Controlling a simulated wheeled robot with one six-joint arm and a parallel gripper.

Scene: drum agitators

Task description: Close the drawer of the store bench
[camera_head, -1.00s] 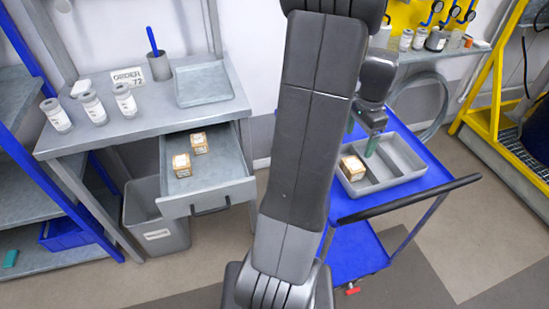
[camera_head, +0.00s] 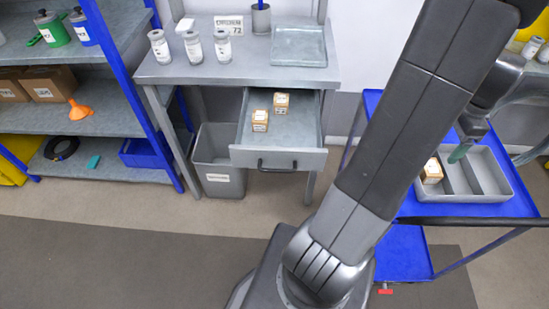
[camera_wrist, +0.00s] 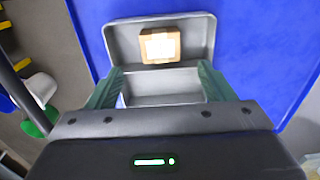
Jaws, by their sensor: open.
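The store bench (camera_head: 160,72) stands at the back, with its drawer (camera_head: 285,158) pulled out toward me. The drawer front carries a dark handle (camera_head: 277,166). Two small tan boxes with white labels lie inside: one box (camera_head: 281,103) further back and one box (camera_head: 260,120) nearer the front. My gripper (camera_head: 460,153) is off to the right, over the grey divided tray on the blue trolley, well apart from the drawer. In the wrist view its green fingers (camera_wrist: 160,88) are spread with nothing between them.
The grey tray (camera_head: 493,197) on the blue trolley (camera_head: 520,205) holds another tan box (camera_head: 432,171). A grey bin (camera_head: 218,178) stands under the bench, left of the drawer. Blue-posted shelves (camera_head: 100,93) are at left. Floor before the drawer is clear.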

